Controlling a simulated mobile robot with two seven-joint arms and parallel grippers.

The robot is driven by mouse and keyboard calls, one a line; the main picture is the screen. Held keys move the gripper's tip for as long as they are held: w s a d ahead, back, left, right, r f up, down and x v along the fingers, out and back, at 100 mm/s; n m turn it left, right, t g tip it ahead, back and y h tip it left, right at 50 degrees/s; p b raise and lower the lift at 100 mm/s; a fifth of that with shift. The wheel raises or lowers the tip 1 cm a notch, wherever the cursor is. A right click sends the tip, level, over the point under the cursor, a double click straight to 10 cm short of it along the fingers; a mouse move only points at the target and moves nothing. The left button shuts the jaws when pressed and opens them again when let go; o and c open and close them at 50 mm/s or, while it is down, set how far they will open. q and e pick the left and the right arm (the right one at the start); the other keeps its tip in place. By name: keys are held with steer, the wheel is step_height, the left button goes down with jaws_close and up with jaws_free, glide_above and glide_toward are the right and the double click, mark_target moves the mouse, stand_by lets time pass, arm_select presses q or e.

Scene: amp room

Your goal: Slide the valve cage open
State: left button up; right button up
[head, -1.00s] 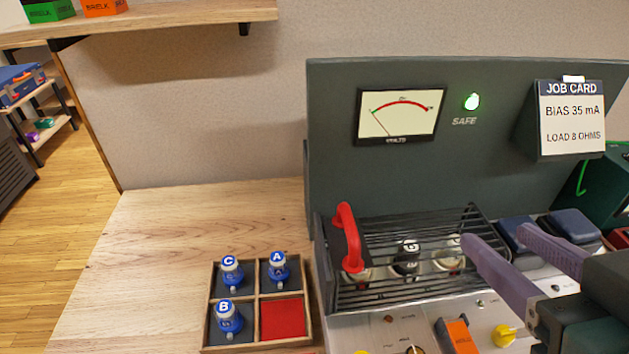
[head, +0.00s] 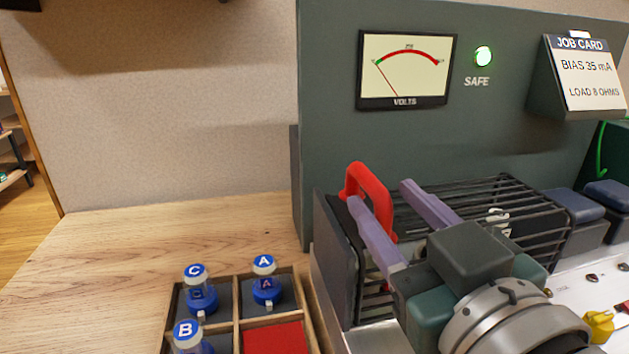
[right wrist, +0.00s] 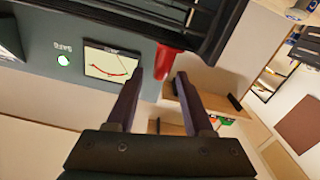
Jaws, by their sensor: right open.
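The valve cage (head: 470,200) is a dark frame of bars over the valve bay, with a red handle (head: 356,175) on its left end. A pale valve (head: 497,214) shows through the bars. My right gripper (head: 382,192) is open at the handle, with one purple finger on each side of it in the head view. In the right wrist view, the red handle (right wrist: 167,64) shows between the fingertips (right wrist: 160,80). I cannot tell whether either finger touches it. My gripper and arm hide the front of the cage. My left gripper is not in view.
A divided wooden tray (head: 238,317) at the lower left holds blue-based valves marked A, B and C, and a red compartment. The meter panel (head: 330,140) with a lit green SAFE lamp (head: 483,56) rises behind the cage.

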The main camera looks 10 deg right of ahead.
steer(key=w, duration=0.5)
steer(key=shift+w+a, duration=0.1)
steer(key=shift+w, duration=0.1)
jaws_close()
stand_by(1.2)
